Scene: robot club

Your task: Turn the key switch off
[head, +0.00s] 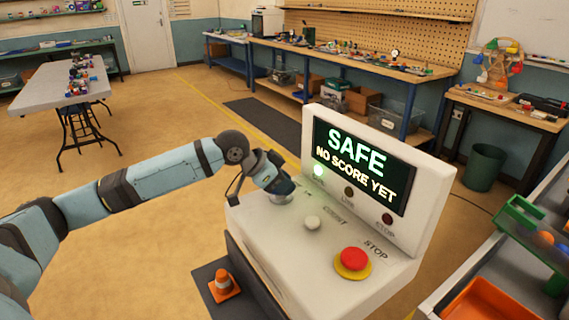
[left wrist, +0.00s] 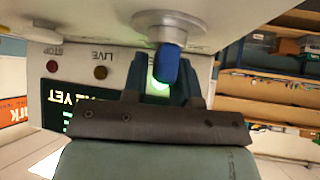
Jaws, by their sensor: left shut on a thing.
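The white control console (head: 335,250) stands before me with a tilted-up screen (head: 358,165) reading SAFE. The key switch shows in the left wrist view as a round metal collar (left wrist: 172,22) with a blue key (left wrist: 167,66) in it. My left gripper (head: 277,190) is at the key switch on the console's left end. Its fingers are shut on the blue key, one on each side. In the head view the gripper hides the key, and only part of the metal collar (head: 281,198) shows. My right gripper is not in view.
A white button (head: 312,222) and a red stop button (head: 353,260) on yellow sit right of the switch. The green lamp (head: 319,170) is lit; the LIVE lamp (head: 348,191) and STOP lamp (head: 387,218) are dark. An orange cone (head: 223,284) stands left of the console.

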